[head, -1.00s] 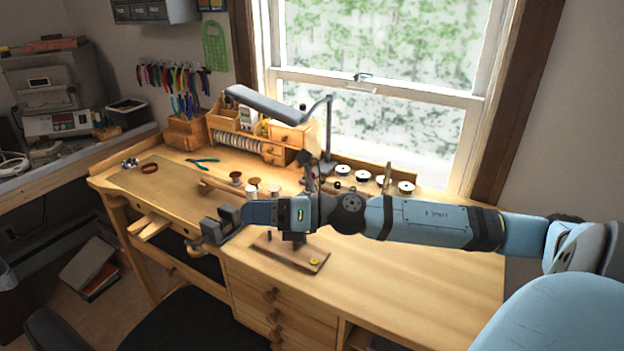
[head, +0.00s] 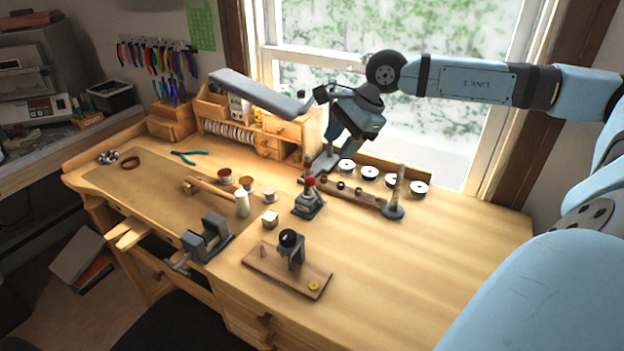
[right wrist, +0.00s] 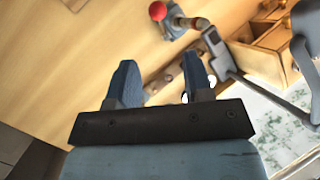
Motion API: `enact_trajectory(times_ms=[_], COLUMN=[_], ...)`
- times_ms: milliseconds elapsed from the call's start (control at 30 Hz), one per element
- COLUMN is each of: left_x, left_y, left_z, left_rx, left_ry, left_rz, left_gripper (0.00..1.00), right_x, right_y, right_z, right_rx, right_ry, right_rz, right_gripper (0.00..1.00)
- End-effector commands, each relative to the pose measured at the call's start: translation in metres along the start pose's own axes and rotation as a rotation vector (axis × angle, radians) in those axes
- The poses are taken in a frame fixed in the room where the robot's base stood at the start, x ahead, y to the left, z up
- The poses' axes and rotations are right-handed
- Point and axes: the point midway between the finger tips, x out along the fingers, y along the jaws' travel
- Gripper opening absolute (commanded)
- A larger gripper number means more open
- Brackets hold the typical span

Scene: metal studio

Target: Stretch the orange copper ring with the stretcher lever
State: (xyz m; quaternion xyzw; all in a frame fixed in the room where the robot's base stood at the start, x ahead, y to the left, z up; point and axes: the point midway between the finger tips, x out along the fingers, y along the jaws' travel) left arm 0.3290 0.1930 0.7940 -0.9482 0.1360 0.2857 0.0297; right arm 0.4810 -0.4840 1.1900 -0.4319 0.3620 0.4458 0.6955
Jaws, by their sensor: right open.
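The device with a red-knobbed lever (head: 309,197), which I take to be the stretcher, stands upright on the bench on a grey base. It also shows at the top of the right wrist view (right wrist: 175,22). I cannot pick out the orange copper ring for certain. Several small rings (head: 357,190) sit on a wooden strip just right of the stretcher; their colour is too small to tell. My right gripper (head: 343,146) is open and empty, raised behind and right of the stretcher near the lamp post. Its two fingers (right wrist: 155,85) are apart in the wrist view. My left gripper is out of view.
The lamp base (head: 322,163) is close to my right gripper. A vise (head: 207,238) and a wooden board with a black-knobbed tool (head: 267,270) are in front. The bench's right side (head: 430,260) is clear.

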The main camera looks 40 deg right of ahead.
Motion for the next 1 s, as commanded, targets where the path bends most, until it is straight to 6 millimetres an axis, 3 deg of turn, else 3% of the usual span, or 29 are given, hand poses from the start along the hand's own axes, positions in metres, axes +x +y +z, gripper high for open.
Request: enact_trajectory(times_ms=[600,800,1000], left_x=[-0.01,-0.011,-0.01], left_y=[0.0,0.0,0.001], left_z=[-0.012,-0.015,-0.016], left_rx=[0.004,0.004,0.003], left_ry=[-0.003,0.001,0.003], left_rz=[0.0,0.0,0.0], left_gripper=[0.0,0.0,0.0], right_x=[0.112,0.127,0.129], right_y=[0.0,0.0,0.0], right_z=[0.002,0.002,0.001], right_rx=[0.003,0.002,0.002], right_ry=[-0.006,-0.004,-0.003], right_rz=[0.001,0.001,0.0], right_gripper=[0.47,0.47,0.47])
